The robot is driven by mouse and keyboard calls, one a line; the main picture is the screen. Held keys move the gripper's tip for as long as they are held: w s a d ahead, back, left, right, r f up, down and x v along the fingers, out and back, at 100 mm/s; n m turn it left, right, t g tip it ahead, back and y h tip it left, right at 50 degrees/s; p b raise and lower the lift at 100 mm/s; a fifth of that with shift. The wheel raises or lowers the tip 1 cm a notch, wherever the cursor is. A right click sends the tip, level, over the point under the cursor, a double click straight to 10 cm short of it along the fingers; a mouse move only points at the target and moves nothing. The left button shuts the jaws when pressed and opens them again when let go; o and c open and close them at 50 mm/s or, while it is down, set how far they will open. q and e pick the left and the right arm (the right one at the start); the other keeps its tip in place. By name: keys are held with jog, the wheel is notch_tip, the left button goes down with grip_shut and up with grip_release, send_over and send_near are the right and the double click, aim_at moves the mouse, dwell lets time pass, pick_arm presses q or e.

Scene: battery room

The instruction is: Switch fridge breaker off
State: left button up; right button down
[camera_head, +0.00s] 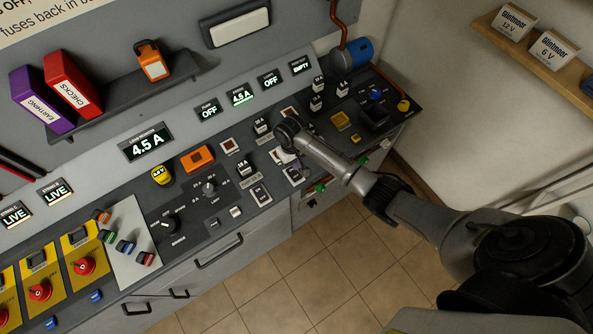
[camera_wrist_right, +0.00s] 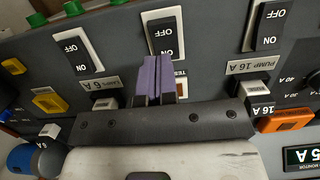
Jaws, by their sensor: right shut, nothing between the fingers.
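A row of breaker rockers marked ON and OFF spans the right wrist view. One is at the left (camera_wrist_right: 80,50), one in the middle (camera_wrist_right: 165,30) and one at the right (camera_wrist_right: 268,25). The right one stands by a PUMP 16 A label. A label at the lower left is partly covered by my gripper. I cannot read a fridge label, so I cannot tell for sure which breaker is the fridge one. My right gripper (camera_wrist_right: 158,62) is shut and empty, its purple fingertips at the ON end of the middle rocker. Contact is unclear. My left gripper is out of view.
In the head view, an orange block (camera_head: 197,158), a rotary knob (camera_head: 170,224) and red switches (camera_head: 84,265) lie left along the panel. A blue cylinder (camera_head: 357,53) stands at its far right end. Tiled floor (camera_head: 285,280) is clear in front.

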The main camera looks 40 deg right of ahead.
aim_at(297, 175)
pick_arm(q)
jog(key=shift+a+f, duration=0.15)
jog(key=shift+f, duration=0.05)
pick_arm(e)
jog(key=shift+s+f, duration=0.2)
jog(key=shift+f, duration=1.15)
jog(key=shift+s+f, duration=0.2)
jog(key=shift+f, duration=1.1)
jog(key=shift+a, duration=0.1)
